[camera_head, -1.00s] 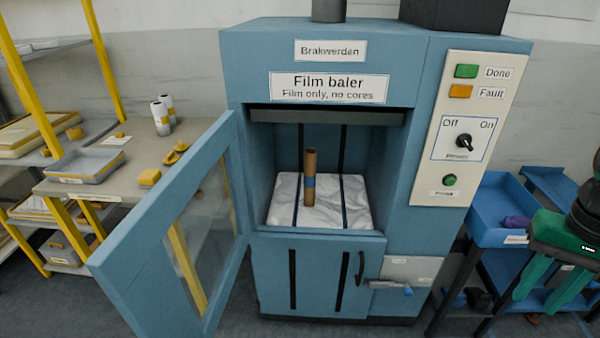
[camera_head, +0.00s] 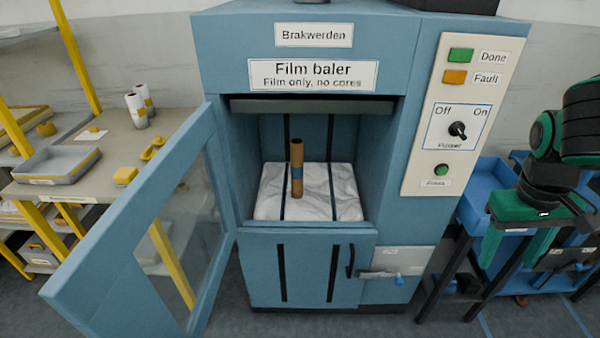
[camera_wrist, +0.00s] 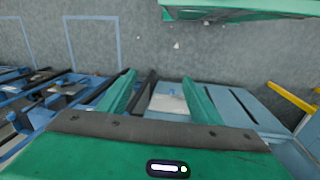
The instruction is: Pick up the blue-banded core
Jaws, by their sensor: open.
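The blue-banded core (camera_head: 297,160) is a brown cardboard tube with a blue band around its middle. It stands upright on the white wrapped bale (camera_head: 330,195) inside the film baler (camera_head: 215,55), whose door (camera_head: 130,215) is swung open to the left. My gripper (camera_head: 512,258) is at the right in the head view, outside the baler and beyond its control panel, pointing down. It is apart from the core. In the wrist view my gripper (camera_wrist: 158,78) shows two separated green fingers with nothing held between them. The core is not visible in the wrist view.
The control panel (camera_head: 468,115) has green and orange lamps and a power knob. A blue bin (camera_head: 480,190) on a stand is at the right, near my arm. A bench (camera_head: 90,160) at the left holds two white rolls, a grey tray (camera_head: 55,167) and yellow items. The baler's front opening is unobstructed.

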